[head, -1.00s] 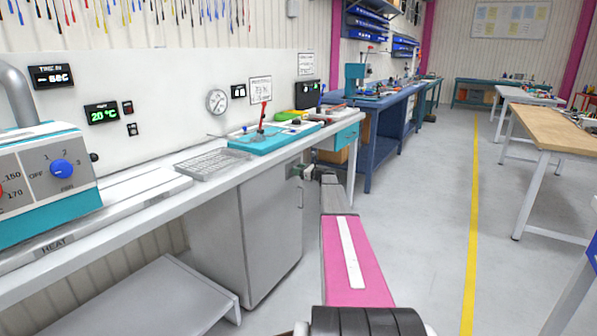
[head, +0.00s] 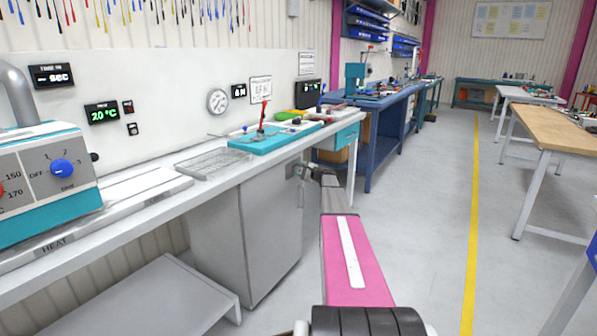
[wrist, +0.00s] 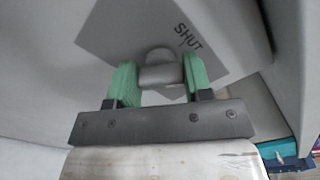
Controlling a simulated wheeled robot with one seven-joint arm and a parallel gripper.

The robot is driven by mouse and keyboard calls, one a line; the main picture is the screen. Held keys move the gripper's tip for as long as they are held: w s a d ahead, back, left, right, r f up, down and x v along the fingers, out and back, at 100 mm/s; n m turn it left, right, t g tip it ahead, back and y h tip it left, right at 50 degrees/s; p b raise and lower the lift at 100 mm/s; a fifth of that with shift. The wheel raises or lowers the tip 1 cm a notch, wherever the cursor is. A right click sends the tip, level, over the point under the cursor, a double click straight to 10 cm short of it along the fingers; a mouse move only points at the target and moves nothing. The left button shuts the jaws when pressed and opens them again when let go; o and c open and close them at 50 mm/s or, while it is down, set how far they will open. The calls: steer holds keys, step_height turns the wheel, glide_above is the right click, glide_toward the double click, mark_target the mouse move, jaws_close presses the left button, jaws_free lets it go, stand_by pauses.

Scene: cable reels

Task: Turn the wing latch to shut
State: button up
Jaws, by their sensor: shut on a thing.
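The wing latch (wrist: 161,76) is a grey knob with a short crossbar, seen in the wrist view on a pale panel. My gripper (wrist: 158,82) has its two green fingers shut on the latch, one at each end of the crossbar. A darker grey plate behind the latch carries the printed word SHUT (wrist: 188,37) and a short mark, up and right of the knob. In the head view my gripper (head: 303,171) is at the right side of the grey cabinet (head: 245,225) under the bench. The latch is hidden there.
The white bench (head: 130,205) runs above the cabinet, with a wire rack (head: 213,162) and a teal board (head: 262,140) on it. A low shelf (head: 160,295) is at lower left. A blue workbench (head: 385,125) stands beyond.

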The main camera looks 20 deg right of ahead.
steer(key=n, duration=0.6)
steer(key=shift+f+n, duration=0.2)
steer(key=shift+n, duration=0.1)
stand_by(0.5)
steer(key=o, duration=0.9)
steer(key=shift+s, duration=0.1)
steer(key=v, duration=1)
steer(key=shift+s+d, duration=0.25)
